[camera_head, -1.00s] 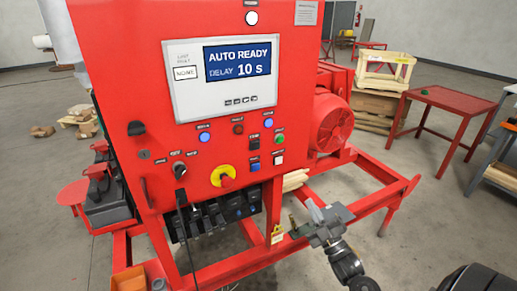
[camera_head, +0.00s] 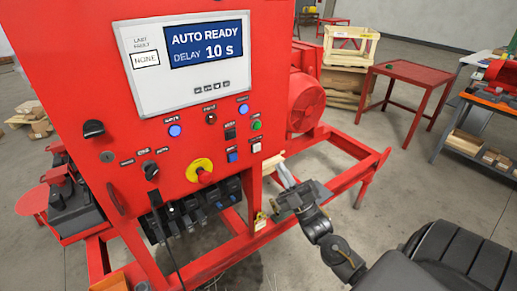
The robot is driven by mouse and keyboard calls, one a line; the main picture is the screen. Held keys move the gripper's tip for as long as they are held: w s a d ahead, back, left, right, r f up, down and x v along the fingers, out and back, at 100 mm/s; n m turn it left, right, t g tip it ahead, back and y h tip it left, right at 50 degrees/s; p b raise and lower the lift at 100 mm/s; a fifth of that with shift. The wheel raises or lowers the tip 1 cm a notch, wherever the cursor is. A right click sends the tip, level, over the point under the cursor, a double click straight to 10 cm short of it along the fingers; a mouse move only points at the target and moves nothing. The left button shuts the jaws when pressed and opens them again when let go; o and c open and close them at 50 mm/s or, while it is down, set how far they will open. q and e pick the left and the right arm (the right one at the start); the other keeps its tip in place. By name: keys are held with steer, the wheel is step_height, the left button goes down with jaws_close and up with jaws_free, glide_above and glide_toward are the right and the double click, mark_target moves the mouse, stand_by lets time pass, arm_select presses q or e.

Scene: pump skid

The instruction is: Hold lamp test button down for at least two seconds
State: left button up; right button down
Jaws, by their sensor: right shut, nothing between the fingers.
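The red control cabinet (camera_head: 70,40) fills the left and middle of the head view. Its lower right button group has a black button (camera_head: 230,133), a green one (camera_head: 256,125), a blue one (camera_head: 233,156) and a white one (camera_head: 257,147). The labels are too small to read, so I cannot tell for certain which is the lamp test button. My right gripper (camera_head: 284,174) is shut and empty. Its fingers point up toward the panel, just below and right of the white button, apparently apart from it. My left gripper is out of view.
The display (camera_head: 205,47) reads AUTO READY, DELAY 10 s. A yellow-ringed red stop button (camera_head: 204,176) and a selector knob (camera_head: 150,169) sit left of the buttons. The red motor (camera_head: 306,103) and skid frame (camera_head: 362,172) lie right and below. A red table (camera_head: 420,74) stands behind.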

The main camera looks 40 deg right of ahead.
mark_target(257, 147)
steer(key=w+b, duration=0.2)
steer(key=w, duration=0.6)
steer(key=shift+y, duration=0.3)
steer(key=shift+d, duration=0.1)
steer(key=shift+w+b, duration=0.1)
steer(key=shift+b, duration=0.2)
stand_by(1.4)
steer(key=shift+w, duration=0.3)
steer(key=shift+w+b, duration=0.35)
steer(key=shift+w, duration=0.05)
stand_by(0.6)
steer(key=shift+s, duration=0.15)
stand_by(3.1)
steer(key=shift+s+p, duration=0.3)
steer(key=shift+s, duration=0.45)
